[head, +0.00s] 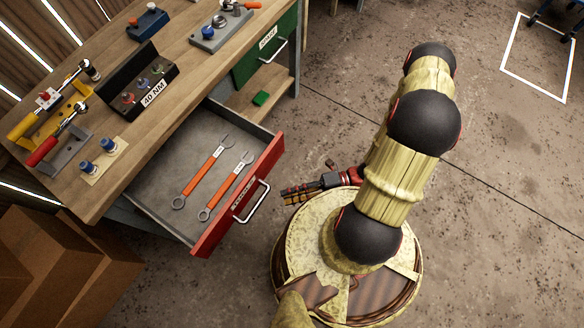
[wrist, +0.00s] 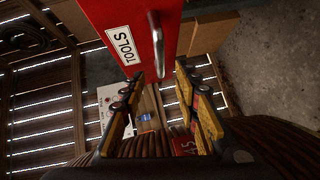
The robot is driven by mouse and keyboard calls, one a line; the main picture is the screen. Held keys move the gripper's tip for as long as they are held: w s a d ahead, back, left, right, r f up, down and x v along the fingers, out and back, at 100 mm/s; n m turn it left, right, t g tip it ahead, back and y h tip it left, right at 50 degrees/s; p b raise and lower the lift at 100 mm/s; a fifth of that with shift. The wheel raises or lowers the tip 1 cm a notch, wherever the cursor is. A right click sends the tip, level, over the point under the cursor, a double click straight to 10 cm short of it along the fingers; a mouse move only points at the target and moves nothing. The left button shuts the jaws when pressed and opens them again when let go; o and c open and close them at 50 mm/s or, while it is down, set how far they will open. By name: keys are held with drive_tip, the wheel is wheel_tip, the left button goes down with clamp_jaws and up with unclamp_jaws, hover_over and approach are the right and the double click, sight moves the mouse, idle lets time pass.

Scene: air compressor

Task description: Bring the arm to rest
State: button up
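My arm (head: 395,180) is folded above my round base, with its yellow-covered links and black joints in the head view. My gripper (head: 287,193) is low beside the base, to the right of the open red drawer (head: 222,218), and apart from its handle (head: 251,201). In the wrist view my gripper (wrist: 160,75) has its two yellow and black fingers spread, with nothing held between them. The red drawer front (wrist: 122,30) with a TOOLS label and its metal handle (wrist: 157,45) show ahead of the fingers.
Two orange-handled wrenches (head: 204,170) lie in the drawer. The workbench (head: 185,75) carries a 40 NM holder (head: 137,88), torque tools and small fixtures. Cardboard boxes (head: 65,265) stand at lower left.

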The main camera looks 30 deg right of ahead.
drive_tip(key=shift+d, duration=0.2)
idle(0.5)
drive_tip(key=w+d+r+n+g+h, duration=0.3)
drive_tip(key=d+r+n+h, duration=0.1)
drive_tip(key=r+n, duration=0.65)
drive_tip(key=w+d+r+n+g+h, duration=0.3)
drive_tip(key=w+r+n+h, duration=0.15)
drive_tip(key=r+n, duration=0.65)
drive_tip(key=s+a+r+n+t+h, duration=0.1)
drive_tip(key=r+n+t+h, duration=0.2)
drive_tip(key=r+n, duration=0.6)
drive_tip(key=s+a+r+n+t+h, duration=0.1)
drive_tip(key=r+n+t+h, duration=0.3)
drive_tip(key=r+n, duration=0.6)
wheel_tip(320, 180, up, 4)
drive_tip(key=shift+s+r+t, duration=0.15)
drive_tip(key=shift+s+t, duration=0.35)
drive_tip(key=shift+s, duration=0.25)
